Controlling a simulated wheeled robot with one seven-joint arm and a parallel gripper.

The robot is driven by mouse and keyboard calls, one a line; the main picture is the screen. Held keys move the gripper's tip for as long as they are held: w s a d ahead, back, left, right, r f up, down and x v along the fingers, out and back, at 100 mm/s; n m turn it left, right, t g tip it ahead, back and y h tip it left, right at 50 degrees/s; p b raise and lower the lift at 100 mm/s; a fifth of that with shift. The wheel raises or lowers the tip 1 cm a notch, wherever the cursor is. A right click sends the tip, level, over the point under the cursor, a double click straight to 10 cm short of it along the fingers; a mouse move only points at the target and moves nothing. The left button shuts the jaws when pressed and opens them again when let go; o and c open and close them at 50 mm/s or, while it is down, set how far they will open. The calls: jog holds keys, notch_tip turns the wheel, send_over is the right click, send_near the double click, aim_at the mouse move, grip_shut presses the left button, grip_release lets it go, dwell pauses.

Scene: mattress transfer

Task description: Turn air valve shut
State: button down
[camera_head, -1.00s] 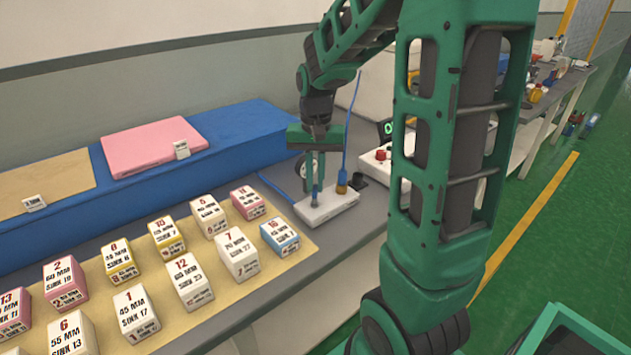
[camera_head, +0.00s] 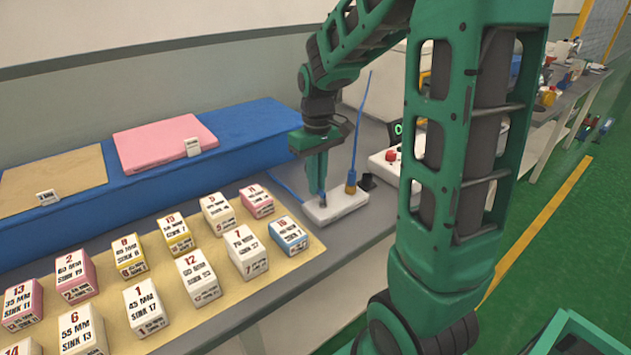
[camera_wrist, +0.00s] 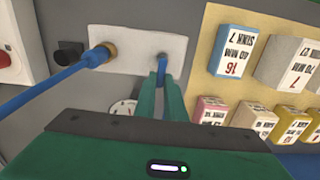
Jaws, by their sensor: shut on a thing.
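The air valve unit is a white block (camera_head: 345,206) on the grey bench, with a brass fitting and blue hose (camera_head: 352,180) standing up from its right part. In the wrist view the white block (camera_wrist: 130,42) lies beyond my fingers, with the brass fitting (camera_wrist: 108,50) at left. A small blue valve handle (camera_wrist: 162,66) rises from the block between my fingertips. My gripper (camera_head: 320,190) points down over the block's left part. Its green fingers (camera_wrist: 164,85) are shut on the blue handle; the handle's lower end is partly hidden.
Numbered blocks (camera_head: 238,250) stand on a tan board left of the valve block. A pink pad (camera_head: 155,145) lies on a blue foam mattress (camera_head: 250,135) behind. A control box with a red knob (camera_head: 391,156) and a black item (camera_head: 367,182) stand to the right.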

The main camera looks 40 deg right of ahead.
jog(key=shift+w+r, duration=0.1)
jog(key=shift+w, duration=0.05)
dwell(0.4)
jog(key=c, duration=1.8)
grip_release()
notch_tip(320, 180, up, 11)
jog(key=shift+f, duration=0.2)
